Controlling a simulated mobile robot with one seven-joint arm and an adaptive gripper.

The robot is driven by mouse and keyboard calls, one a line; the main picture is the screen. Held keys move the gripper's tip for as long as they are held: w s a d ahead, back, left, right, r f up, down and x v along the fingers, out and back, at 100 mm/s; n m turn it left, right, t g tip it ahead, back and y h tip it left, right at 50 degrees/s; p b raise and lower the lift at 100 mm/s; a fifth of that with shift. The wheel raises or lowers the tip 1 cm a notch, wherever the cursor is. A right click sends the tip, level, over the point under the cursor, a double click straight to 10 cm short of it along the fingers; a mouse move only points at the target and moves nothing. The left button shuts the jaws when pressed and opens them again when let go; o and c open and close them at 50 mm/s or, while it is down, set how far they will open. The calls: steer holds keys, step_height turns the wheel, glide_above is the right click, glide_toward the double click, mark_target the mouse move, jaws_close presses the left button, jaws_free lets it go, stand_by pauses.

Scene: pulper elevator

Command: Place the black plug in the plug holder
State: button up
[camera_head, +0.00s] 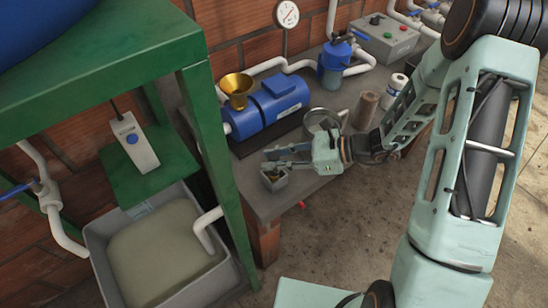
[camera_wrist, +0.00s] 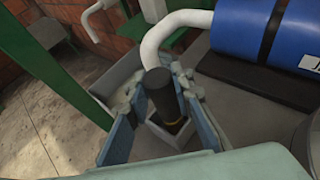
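The black plug (camera_wrist: 161,92) is a dark cylinder with a thin yellow band near its lower end. It stands nearly upright, slightly tilted, between the fingers of my gripper (camera_wrist: 157,88). The fingers flank it closely; whether both press on it is unclear. The plug holder (camera_wrist: 172,139) looks like a small grey open box around the plug's lower end. I cannot tell how deep the plug sits. In the head view, my gripper (camera_head: 270,160) reaches over this box (camera_head: 274,183) at the bench's front left corner; the finger hides most of the plug.
A blue motor (camera_head: 270,108) with a brass funnel (camera_head: 235,88) stands behind the box on the grey bench (camera_head: 265,204). A green frame post (camera_head: 213,150) rises close to the left. A grey tub (camera_head: 105,262) with a white pipe (camera_head: 204,232) is below left.

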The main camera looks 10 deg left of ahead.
steer(key=o, duration=0.4)
steer(key=shift+r, duration=0.1)
steer(key=shift+r, duration=0.2)
steer(key=v, duration=1.2)
steer(key=shift+b, duration=0.4)
